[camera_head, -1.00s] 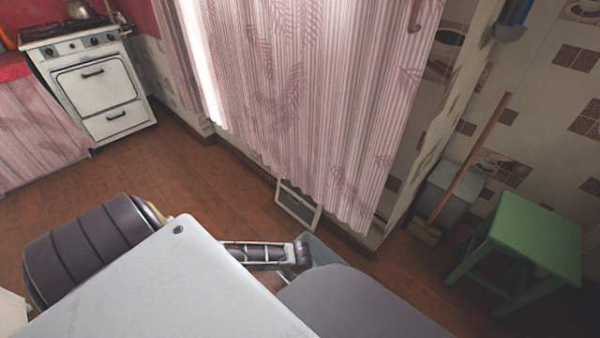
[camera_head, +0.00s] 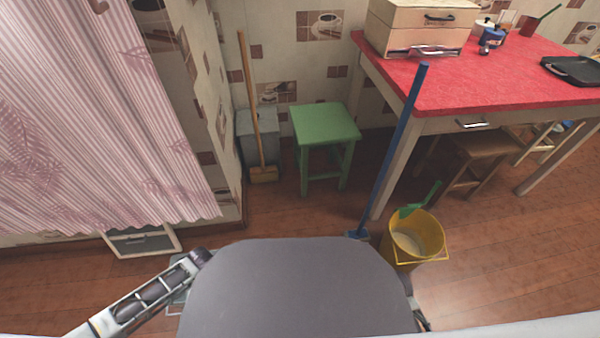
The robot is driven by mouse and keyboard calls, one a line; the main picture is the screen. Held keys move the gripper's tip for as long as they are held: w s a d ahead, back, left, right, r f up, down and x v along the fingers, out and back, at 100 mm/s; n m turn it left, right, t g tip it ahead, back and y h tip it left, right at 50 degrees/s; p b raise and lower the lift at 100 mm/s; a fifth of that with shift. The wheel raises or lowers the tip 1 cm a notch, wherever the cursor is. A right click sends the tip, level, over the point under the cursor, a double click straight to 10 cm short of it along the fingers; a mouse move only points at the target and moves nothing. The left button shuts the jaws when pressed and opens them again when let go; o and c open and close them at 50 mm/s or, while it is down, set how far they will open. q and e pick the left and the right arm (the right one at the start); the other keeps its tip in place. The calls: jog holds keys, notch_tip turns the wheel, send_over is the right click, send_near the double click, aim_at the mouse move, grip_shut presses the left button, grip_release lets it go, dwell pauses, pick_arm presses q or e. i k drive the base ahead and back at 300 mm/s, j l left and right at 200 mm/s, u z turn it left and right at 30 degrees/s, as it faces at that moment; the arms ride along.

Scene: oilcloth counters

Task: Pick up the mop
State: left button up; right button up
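The mop (camera_head: 396,150) has a long blue handle and leans against the front edge of the red-topped table. Its small blue head (camera_head: 357,234) rests on the floor to the left of a yellow bucket. Part of my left arm shows at the lower left, well to the left of the mop, but I can make out no gripper fingers there. A sliver of my right side shows at the bottom, and no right gripper is in view. My grey body covers the floor at the bottom centre.
The yellow bucket (camera_head: 402,262) with a green-handled brush stands right of the mop head. The red table (camera_head: 480,85), a brown stool (camera_head: 482,148), a green stool (camera_head: 325,124), a wooden-handled broom (camera_head: 251,100) and a grey bin surround the open floor.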

aim_at(362, 234)
jog(key=z, duration=0.9)
